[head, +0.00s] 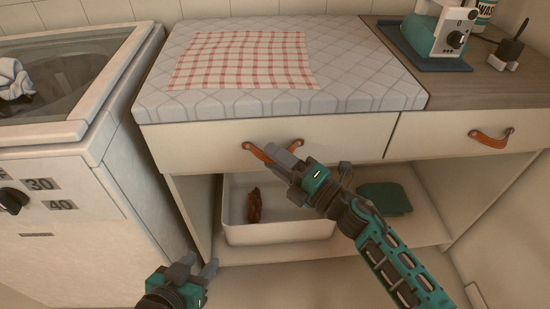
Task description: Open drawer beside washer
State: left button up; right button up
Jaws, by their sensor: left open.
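The drawer (200,146) beside the washer has a cream front under the quilted top and looks closed. Its orange-brown leather pull (258,152) is fixed at the middle of the front. My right gripper (283,157) is at this pull, over its middle and right part. Its fingers cover part of the strap, and I cannot tell if they are shut on it. My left gripper (197,268) is open and empty, low in front of the cabinet near the washer. The washer (60,215) stands at the left, with a dial and number labels.
A second drawer (450,130) with its own leather pull (491,138) is at the right. Below are a white bin (280,235) with a reddish-brown item and a green folded thing (385,198). A checked cloth (245,60) lies on the quilted top.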

jog(key=shift+w+a, duration=0.2)
jog(key=shift+a, duration=0.1)
jog(key=shift+c, duration=0.4)
grip_shut()
